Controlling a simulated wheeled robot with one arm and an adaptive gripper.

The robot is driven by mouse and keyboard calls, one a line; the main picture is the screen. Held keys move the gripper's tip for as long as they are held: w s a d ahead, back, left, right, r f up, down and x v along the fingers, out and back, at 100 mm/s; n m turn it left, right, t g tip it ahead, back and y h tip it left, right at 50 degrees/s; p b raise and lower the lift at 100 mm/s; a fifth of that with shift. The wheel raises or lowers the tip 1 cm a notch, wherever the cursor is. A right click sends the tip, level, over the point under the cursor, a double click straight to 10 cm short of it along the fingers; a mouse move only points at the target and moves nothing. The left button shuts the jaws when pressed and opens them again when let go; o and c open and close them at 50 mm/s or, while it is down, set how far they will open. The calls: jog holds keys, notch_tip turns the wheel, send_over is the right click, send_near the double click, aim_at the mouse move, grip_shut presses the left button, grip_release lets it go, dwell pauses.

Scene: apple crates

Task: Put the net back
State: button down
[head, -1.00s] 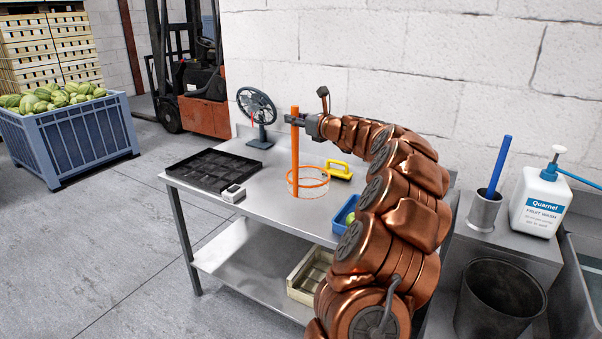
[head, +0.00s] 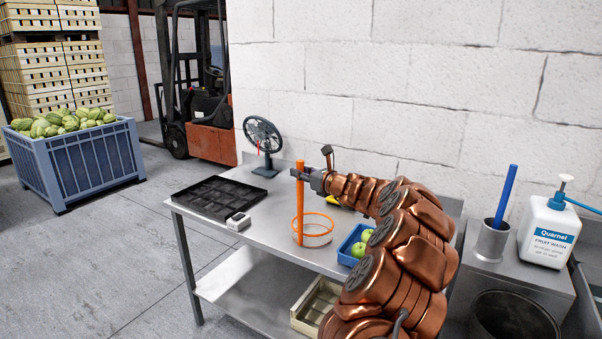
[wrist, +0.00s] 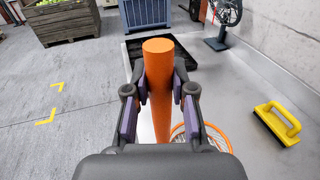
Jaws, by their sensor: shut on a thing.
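The net has an orange handle (head: 299,203) held upright. Its orange hoop (head: 318,223) is at the lower end, with pale mesh, low over the steel table (head: 262,222); I cannot tell whether it touches the top. My gripper (head: 301,174) is shut on the handle near its upper end. In the wrist view the handle (wrist: 159,75) stands between both finger pads of my gripper (wrist: 158,85), and part of the hoop (wrist: 203,135) shows below right. A metal cup (head: 491,242) with a blue handle (head: 506,196) standing in it is on the right counter.
A black tray (head: 217,196), a small white box (head: 238,222), a fan (head: 263,143) and a blue tray (head: 346,249) of green apples are on the table. A yellow brush (wrist: 279,123) lies behind the net. A fruit wash bottle (head: 547,232) stands beside the cup.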

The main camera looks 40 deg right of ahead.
jog(key=c, duration=1)
grip_release()
jog(key=shift+r, duration=0.1)
jog(key=s, duration=0.4)
jog(key=s+b, duration=0.1)
jog(key=s, duration=0.7)
jog(key=shift+r+b, duration=0.25)
jog(key=shift+b, duration=0.05)
